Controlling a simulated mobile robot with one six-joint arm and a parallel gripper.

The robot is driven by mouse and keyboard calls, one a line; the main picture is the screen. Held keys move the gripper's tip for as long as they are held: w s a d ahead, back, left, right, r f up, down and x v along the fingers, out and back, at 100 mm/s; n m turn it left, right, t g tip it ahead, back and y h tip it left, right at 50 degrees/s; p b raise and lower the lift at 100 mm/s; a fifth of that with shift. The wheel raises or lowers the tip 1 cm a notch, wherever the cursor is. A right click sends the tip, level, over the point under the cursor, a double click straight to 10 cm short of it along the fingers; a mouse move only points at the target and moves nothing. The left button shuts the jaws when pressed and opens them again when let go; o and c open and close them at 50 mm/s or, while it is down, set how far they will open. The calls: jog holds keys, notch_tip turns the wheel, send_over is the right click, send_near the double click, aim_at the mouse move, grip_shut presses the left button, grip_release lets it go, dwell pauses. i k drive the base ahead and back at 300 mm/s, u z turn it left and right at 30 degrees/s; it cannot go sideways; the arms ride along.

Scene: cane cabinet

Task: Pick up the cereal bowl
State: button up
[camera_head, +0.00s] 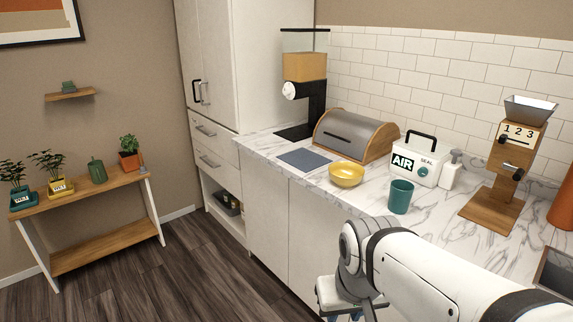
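A yellow bowl (346,182), the only bowl in view, sits upright on the white marble counter (325,196), near its front edge. My arm comes in from the lower right, and its end, with my gripper (343,314), is low at the bottom edge of the picture. It is in front of the counter and below the bowl, well apart from it. The fingers are mostly cut off by the frame, so I cannot see whether they are open or shut.
A teal cup (400,197) stands right of the bowl. Behind are a bread box (345,133) and a white AIR SEAL box (415,163). A grey-blue mat (304,159) lies to the left. A wooden dispenser (505,165) stands at the right.

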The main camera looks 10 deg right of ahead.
aim_at(345, 174)
jog(key=i, duration=1.35)
jog(key=z, duration=0.6)
jog(key=k, duration=0.75)
jog(key=z, duration=0.25)
jog(key=i, duration=0.8)
jog(key=u, duration=0.15)
